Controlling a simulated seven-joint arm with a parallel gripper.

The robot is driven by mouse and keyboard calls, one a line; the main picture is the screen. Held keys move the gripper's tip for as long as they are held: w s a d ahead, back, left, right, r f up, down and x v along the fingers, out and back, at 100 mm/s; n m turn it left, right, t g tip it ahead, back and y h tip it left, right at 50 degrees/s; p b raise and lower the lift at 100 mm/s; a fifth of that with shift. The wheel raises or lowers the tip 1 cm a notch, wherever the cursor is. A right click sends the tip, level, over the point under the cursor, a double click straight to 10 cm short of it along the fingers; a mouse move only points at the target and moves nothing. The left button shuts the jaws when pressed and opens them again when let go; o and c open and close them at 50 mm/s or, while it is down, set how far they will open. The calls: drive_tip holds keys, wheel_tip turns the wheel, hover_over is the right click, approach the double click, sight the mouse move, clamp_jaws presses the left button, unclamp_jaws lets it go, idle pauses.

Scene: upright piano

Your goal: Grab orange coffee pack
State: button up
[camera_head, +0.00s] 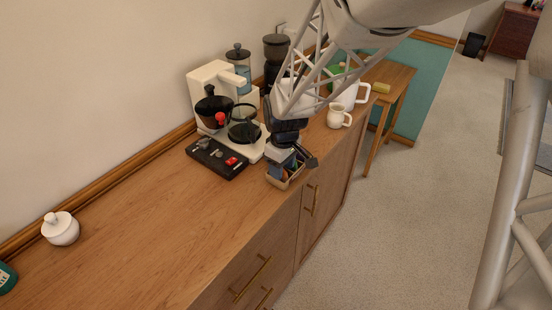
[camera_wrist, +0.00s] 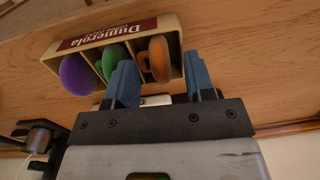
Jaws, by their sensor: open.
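The orange coffee pack (camera_wrist: 158,58) is a round disc standing in the right compartment of a small tan box (camera_wrist: 172,23) in the wrist view. A green pack (camera_wrist: 114,60) and a purple pack (camera_wrist: 79,75) stand in the other compartments. My gripper (camera_wrist: 160,76) is open, its two blue fingers at the box. The left finger is between the green and orange packs in the picture; the right finger is right of the orange pack. I cannot tell whether they touch. In the head view my gripper (camera_head: 290,164) is over the box (camera_head: 286,182) and largely hides the packs.
The box stands near the front edge of the wooden cabinet (camera_head: 160,230). A black tray (camera_head: 217,158) and a white coffee machine (camera_head: 210,85) are to its left. A white cup (camera_head: 339,116) stands behind it. The left of the cabinet top is mostly clear.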

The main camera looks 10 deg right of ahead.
clamp_jaws()
idle(0.4)
drive_tip(key=shift+r, duration=0.15)
drive_tip(key=shift+r, duration=0.9)
drive_tip(key=shift+s+r, duration=0.35)
drive_tip(key=shift+r, duration=0.4)
drive_tip(key=s+d+r, duration=0.1)
drive_tip(key=s+d, duration=0.1)
drive_tip(key=s, duration=1.3)
drive_tip(key=shift+r, duration=0.2)
drive_tip(key=shift+s+d, duration=0.1)
